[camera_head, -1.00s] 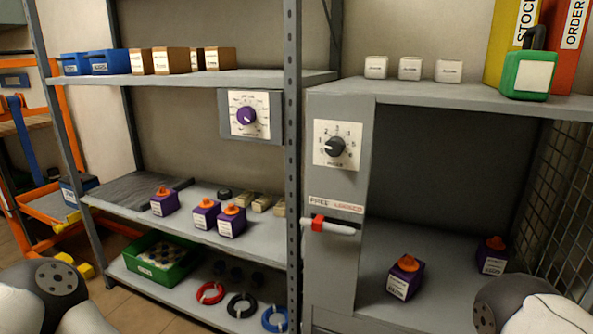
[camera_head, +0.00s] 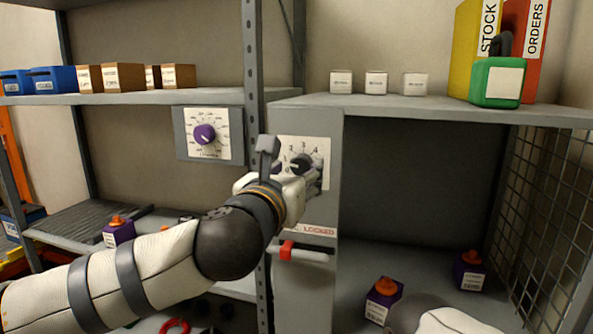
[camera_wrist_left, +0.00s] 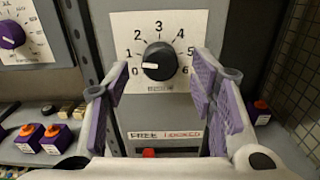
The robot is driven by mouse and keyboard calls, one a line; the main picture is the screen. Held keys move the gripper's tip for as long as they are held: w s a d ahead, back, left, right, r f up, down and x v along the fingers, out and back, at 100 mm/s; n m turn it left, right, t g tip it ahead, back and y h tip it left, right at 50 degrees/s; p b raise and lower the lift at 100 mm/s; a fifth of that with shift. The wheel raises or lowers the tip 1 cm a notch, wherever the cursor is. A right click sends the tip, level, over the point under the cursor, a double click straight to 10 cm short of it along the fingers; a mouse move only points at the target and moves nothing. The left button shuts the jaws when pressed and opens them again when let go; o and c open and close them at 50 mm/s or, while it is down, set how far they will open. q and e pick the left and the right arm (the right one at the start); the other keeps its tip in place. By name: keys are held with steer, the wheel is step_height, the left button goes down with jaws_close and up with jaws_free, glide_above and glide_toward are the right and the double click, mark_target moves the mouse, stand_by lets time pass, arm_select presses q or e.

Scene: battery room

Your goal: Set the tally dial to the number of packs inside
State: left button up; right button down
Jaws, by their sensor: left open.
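The tally dial is a black knob (camera_wrist_left: 158,60) on a white plate numbered 0 to 6; its white mark points left, at or near 0. In the head view the knob (camera_head: 301,164) is partly hidden by my left gripper (camera_head: 293,168). That gripper is open and empty, in front of the plate. In the left wrist view its purple-padded fingers (camera_wrist_left: 160,80) stand either side of the knob, apart from it. Two purple packs with orange tops, one nearer (camera_head: 383,299) and one farther back (camera_head: 469,271), stand inside the right-hand bay. My right gripper is not in view.
A red slider (camera_head: 286,250) on a pale bar sits below the dial, under a FREE/LOCKED label (camera_wrist_left: 166,135). A second, purple dial (camera_head: 204,134) is on the left rack. More packs (camera_wrist_left: 29,138) stand on the left shelf. Wire mesh (camera_head: 540,215) closes the bay's right side.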

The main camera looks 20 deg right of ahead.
arm_select(q)
steer(key=shift+x, duration=0.8)
steer(key=c, duration=1.1)
steer(key=shift+c, duration=0.2)
steer(key=shift+r+m, duration=0.1)
steer(key=shift+m, duration=0.3)
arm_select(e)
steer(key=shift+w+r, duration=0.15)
arm_select(q)
steer(key=m+p, duration=0.1)
steer(key=m, duration=0.2)
steer(key=shift+a+m+p, duration=0.1)
steer(key=shift+m+p, duration=0.45)
steer(key=shift+m, duration=1.35)
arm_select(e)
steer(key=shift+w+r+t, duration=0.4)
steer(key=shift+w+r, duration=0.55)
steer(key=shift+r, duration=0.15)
